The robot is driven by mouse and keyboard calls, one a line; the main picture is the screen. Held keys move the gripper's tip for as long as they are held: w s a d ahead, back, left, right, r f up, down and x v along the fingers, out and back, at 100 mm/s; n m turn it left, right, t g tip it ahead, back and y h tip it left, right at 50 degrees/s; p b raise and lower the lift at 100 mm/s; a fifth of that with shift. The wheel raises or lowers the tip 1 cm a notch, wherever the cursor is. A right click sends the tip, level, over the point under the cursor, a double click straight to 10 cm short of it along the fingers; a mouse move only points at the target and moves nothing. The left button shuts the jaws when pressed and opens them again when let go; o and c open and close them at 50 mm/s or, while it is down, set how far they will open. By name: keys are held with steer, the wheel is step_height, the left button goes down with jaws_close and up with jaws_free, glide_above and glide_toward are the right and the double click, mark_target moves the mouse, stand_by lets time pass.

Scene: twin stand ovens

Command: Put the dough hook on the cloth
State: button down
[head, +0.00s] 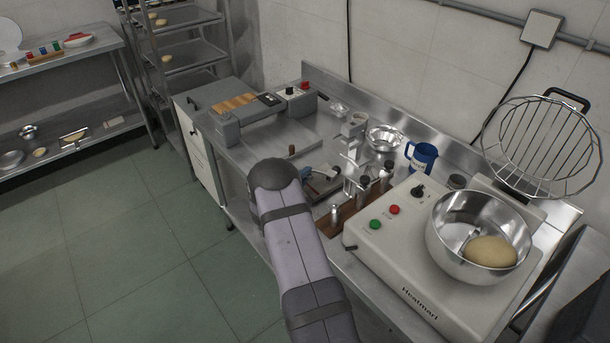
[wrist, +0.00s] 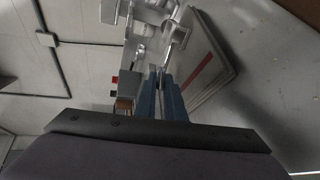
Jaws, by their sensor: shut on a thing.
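My gripper (wrist: 161,85) has blue fingers, shut on the dough hook (wrist: 178,32), a shiny metal piece that reaches past the fingertips. In the head view my gripper (head: 306,173) is just beyond the end of my arm, low over the steel table, and the hook there is too small to make out clearly. The cloth (wrist: 212,66), pale grey with a red stripe, lies flat on the table beside the hook in the wrist view. In the head view the cloth (head: 324,190) is partly hidden by my arm and gripper. I cannot tell whether the hook touches it.
A mixer (head: 400,240) with a steel bowl (head: 455,255) of dough and a raised wire guard (head: 540,145) stands at right. A wooden board (head: 345,222) with bottles, a blue mug (head: 423,157) and a small bowl (head: 385,138) are close by. A grey machine (head: 265,112) stands at the far end.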

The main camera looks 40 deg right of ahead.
steer(key=c, duration=2.1)
jaws_free()
steer(key=shift+a, duration=0.1)
steer(key=b+v, duration=0.2)
steer(key=v, duration=1)
steer(key=shift+b, duration=0.4)
